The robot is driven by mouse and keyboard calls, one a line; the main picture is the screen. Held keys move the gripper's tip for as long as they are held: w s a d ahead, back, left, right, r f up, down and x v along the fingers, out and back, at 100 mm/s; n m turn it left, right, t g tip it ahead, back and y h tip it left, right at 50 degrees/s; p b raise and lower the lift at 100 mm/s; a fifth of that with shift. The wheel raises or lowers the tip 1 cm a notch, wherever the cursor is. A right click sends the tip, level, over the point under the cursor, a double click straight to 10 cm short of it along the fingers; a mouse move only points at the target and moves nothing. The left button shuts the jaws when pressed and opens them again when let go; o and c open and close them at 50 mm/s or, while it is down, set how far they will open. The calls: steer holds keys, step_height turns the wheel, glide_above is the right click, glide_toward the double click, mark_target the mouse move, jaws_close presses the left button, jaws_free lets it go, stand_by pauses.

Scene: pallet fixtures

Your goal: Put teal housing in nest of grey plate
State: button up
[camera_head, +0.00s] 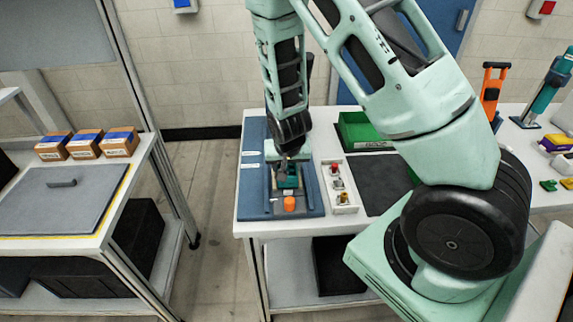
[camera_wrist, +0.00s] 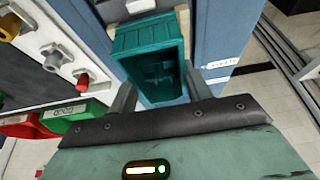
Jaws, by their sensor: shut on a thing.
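The teal housing (camera_head: 288,182) is a small open-topped box. In the wrist view the teal housing (camera_wrist: 150,62) sits between the two fingers of my gripper (camera_wrist: 158,92), with its hollow inside facing the camera. In the head view my gripper (camera_head: 287,163) points down over the blue-grey work area, shut on the housing.
A white tray (camera_head: 345,208) with small fittings lies to the right. Farther right are a green bin (camera_head: 352,127) and a dark mat (camera_head: 375,178). A separate bench (camera_head: 60,200) stands at left.

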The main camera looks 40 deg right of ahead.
steer(key=shift+f+b, duration=0.5)
steer(key=shift+f, duration=0.1)
steer(key=o, duration=1.1)
steer(key=p+v, duration=0.3)
steer(key=v, duration=1.4)
steer(key=shift+r, duration=0.25)
